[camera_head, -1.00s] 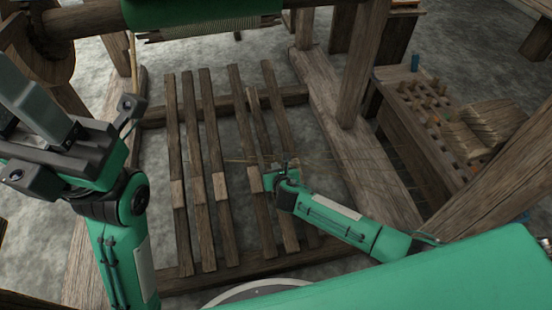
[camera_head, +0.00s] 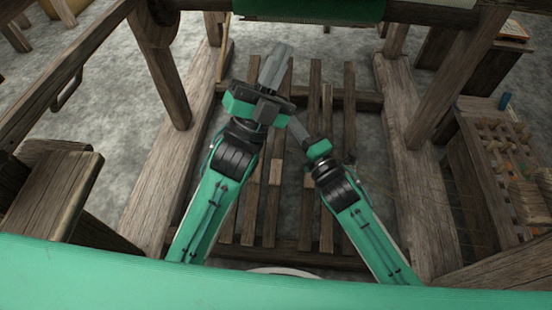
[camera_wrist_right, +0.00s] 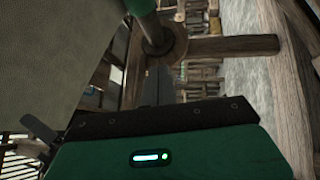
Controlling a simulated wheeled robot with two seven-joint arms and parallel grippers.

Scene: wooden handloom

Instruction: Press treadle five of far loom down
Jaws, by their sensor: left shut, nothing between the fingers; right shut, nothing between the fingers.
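Several long wooden treadles lie side by side in the loom's lower frame in the head view. Treadle five, counted from the left (camera_head: 327,108), has its far end lower in the picture than its neighbours' ends. The rightmost treadle (camera_head: 350,110) runs beside it. My left gripper (camera_head: 276,62) is shut and empty, in front of the left treadles and hiding parts of them. My right gripper (camera_head: 296,130) is shut and empty, over the middle treadles, its fingers angled up-left. Its fingers also show in the right wrist view (camera_wrist_right: 158,85). Contact with a treadle cannot be told.
Thick wooden side beams flank the treadles on the left (camera_head: 165,175) and right (camera_head: 405,130). A green cloth roll (camera_head: 310,8) spans the top. A wooden bench (camera_head: 50,190) stands at left, and a pegged rack (camera_head: 495,150) at right. Bare floor shows behind the treadles.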

